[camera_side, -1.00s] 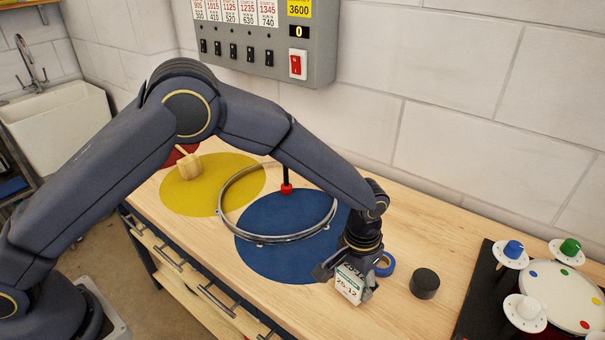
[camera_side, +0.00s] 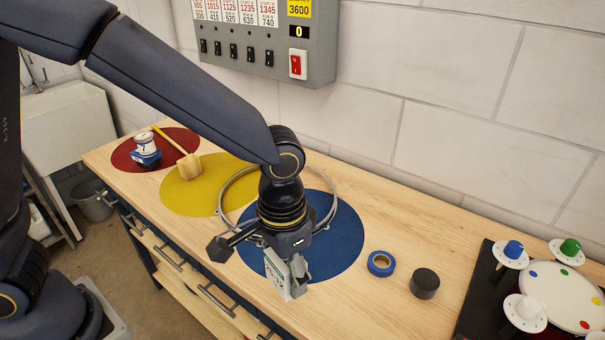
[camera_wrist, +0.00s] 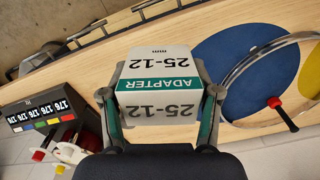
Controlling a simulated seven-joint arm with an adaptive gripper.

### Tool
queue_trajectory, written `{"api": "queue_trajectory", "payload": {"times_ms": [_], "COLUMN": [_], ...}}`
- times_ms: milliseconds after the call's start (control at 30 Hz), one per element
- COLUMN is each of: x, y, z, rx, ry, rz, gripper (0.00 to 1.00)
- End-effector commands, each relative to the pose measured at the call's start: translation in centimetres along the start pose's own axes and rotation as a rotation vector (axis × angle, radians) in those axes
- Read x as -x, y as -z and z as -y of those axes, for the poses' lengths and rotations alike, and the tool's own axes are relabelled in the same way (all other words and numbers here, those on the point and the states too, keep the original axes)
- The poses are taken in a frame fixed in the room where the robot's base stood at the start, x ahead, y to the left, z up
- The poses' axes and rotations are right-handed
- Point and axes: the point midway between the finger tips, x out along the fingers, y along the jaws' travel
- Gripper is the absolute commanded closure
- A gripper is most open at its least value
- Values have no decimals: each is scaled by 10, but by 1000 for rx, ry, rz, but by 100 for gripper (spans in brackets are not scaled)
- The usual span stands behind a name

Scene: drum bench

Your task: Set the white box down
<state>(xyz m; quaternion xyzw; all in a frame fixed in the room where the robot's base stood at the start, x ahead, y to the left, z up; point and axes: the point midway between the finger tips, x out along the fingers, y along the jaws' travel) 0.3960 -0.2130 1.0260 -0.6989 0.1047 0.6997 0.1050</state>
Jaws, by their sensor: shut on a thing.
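The white box (camera_wrist: 160,65) has a green band reading ADAPTER and black "25-12" print, upside down in the wrist view. My gripper (camera_wrist: 158,108) is shut on it, a finger against each side. In the side view my gripper (camera_side: 272,258) holds the box (camera_side: 279,276) over the front part of the blue disc (camera_side: 342,250), near the bench's front edge. The box is tilted there and partly hidden by a finger. I cannot tell for sure whether its underside touches the bench.
A metal hoop (camera_side: 334,206) lies over the blue and yellow discs (camera_side: 190,205). A blue tape roll (camera_side: 380,263) and a black puck (camera_side: 424,284) sit to the right. Bare wood (camera_side: 365,305) lies front right.

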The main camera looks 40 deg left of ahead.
Motion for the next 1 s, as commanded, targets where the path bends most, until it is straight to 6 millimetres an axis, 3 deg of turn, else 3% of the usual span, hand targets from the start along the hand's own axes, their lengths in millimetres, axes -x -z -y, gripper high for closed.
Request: {"api": "queue_trajectory", "payload": {"times_ms": [67,267,433,600,700,867,1000], "x": [0,-1,0,1,2,2,-9], "y": [-1,4,3,-12,-21,-25,-5], "z": [4,56,124,196,223,245,256], "rx": [-54,-84,-14,135,223,290,299], "ry": [0,0,-1,-2,-2,-1,-1], "rz": [2,6,5,3,1,-2,1], "gripper": [76,76,76,76,76,76,76]}}
